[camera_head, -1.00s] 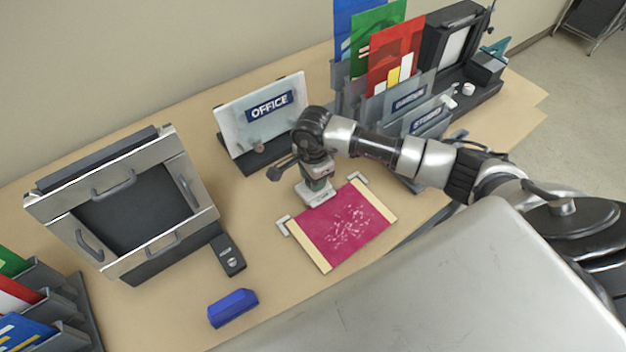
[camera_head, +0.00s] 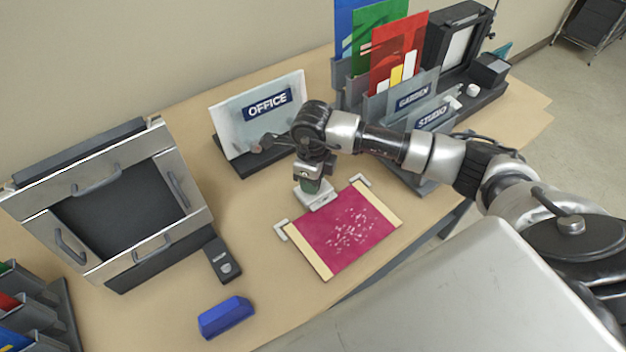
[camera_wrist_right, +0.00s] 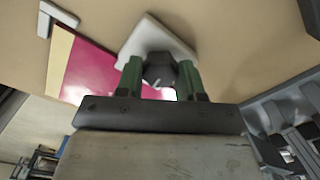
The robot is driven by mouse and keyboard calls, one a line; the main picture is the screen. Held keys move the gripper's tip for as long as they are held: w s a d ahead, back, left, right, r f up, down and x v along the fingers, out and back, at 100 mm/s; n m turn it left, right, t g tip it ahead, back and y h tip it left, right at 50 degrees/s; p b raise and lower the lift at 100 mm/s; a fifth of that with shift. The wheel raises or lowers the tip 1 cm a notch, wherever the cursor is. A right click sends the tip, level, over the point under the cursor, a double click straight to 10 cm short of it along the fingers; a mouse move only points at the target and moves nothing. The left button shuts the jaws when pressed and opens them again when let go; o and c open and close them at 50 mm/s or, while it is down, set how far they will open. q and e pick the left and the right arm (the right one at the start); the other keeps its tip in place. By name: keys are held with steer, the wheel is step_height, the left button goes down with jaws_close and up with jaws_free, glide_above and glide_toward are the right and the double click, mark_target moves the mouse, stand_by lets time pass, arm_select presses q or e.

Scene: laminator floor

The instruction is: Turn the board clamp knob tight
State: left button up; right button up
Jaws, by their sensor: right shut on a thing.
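The board is a crimson panel (camera_head: 350,238) with pale specks and cream strips along two ends, lying flat on the table. The board clamp (camera_head: 317,201) is a pale block at its far edge; it also shows in the right wrist view (camera_wrist_right: 152,36). My right gripper (camera_head: 315,186) is above the clamp, pointing down. In the right wrist view its green fingers (camera_wrist_right: 160,76) are shut on the dark clamp knob (camera_wrist_right: 160,68), one on each side. In the head view the knob is hidden by the gripper. My left gripper is not in view.
White corner brackets (camera_head: 282,229) sit at the board's corners. An OFFICE sign stand (camera_head: 238,128) is close behind my right wrist. A framed press (camera_head: 120,200), a small black device (camera_head: 223,262) and a blue block (camera_head: 226,317) are at left. File holders (camera_head: 412,100) stand behind my arm.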

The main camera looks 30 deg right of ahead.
steer(key=shift+m+b, duration=0.3)
steer(key=shift+m, duration=0.7)
steer(key=shift+r, duration=0.1)
steer(key=o, duration=0.9)
step_height(320, 180, up, 11)
steer(key=shift+f+b, duration=0.15)
steer(key=shift+b, duration=0.8)
